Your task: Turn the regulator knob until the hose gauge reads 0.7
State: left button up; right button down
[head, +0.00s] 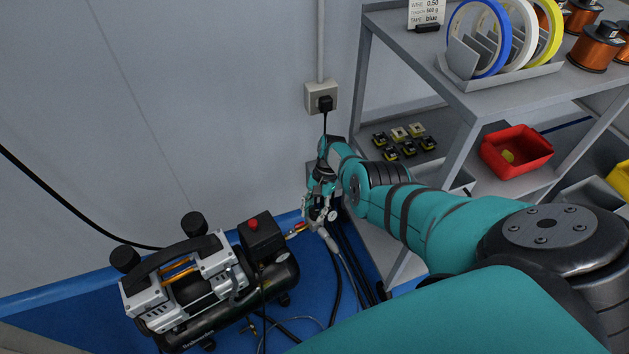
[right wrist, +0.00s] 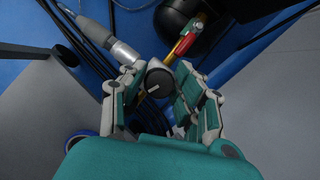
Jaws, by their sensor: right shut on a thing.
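The regulator knob (right wrist: 158,83) is a dark round cap with a white mark. It sits between the fingers of my right gripper (right wrist: 157,78) in the right wrist view, and the gripper is shut on it. In the head view my right gripper (head: 318,207) reaches down beside the compressor, and its fingers mostly hide the knob. A small white dial, seemingly the hose gauge (head: 333,215), shows just right of the fingers; its reading is too small to tell. A grey hose fitting (right wrist: 122,52) and a red-and-yellow valve part (right wrist: 186,40) adjoin the knob. My left gripper is not in view.
The compressor (head: 195,285) with a red button stands on the blue floor at left. A grey shelf rack (head: 400,40) with tape rolls, copper spools and a red bin (head: 516,150) stands at right. Hoses and cables run along the floor. A wall outlet (head: 321,98) is above the gripper.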

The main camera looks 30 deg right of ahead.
jog(key=c, duration=1)
grip_release()
jog(key=v, duration=1.2)
jog(key=shift+w, duration=0.1)
